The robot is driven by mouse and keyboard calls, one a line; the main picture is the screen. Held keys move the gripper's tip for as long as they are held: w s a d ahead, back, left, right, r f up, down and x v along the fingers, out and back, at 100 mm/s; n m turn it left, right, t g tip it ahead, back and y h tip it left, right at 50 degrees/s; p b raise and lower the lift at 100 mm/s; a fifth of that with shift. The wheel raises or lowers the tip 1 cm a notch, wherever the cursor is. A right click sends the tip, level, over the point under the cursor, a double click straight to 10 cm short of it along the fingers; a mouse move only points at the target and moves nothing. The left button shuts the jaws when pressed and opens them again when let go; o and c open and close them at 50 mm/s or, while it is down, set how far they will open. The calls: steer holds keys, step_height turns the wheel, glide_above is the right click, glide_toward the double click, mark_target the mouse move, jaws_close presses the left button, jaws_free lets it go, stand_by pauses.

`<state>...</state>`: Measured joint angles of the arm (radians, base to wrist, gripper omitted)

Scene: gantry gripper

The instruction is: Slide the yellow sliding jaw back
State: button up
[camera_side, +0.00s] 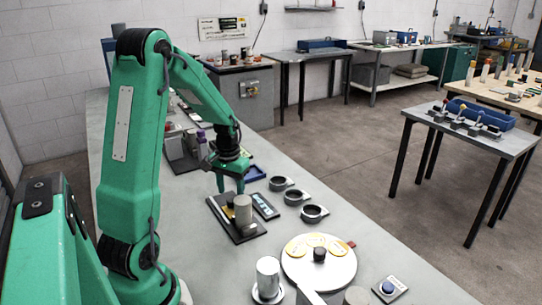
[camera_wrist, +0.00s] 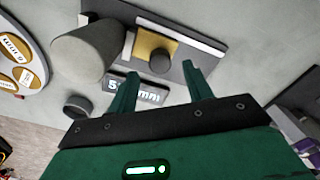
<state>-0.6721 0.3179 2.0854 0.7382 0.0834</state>
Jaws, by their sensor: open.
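The yellow sliding jaw (camera_wrist: 151,43) lies on a dark fixture base with a pale rail, and a dark round knob (camera_wrist: 160,63) stands on it. In the side view only a small bit of yellow (camera_side: 228,213) shows beside a grey cylinder (camera_side: 243,214). The cylinder (camera_wrist: 85,52) stands to the left of the jaw in the wrist view. My gripper (camera_wrist: 160,78) is open, its two fingers apart and pointing toward the knob, with nothing between them held. In the side view my gripper (camera_side: 230,184) is above the far end of the fixture (camera_side: 248,238).
A display (camera_wrist: 146,92) reading in mm lies beside the fixture, partly behind a finger. Several dark ring holders (camera_side: 314,213) stand to the right in the side view. A round plate with yellow discs (camera_side: 327,268) is nearer the camera. Bare bench (camera_side: 370,250) lies to the right.

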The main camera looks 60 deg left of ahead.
steer(key=shift+f, duration=1.45)
steer(key=shift+c, duration=0.4)
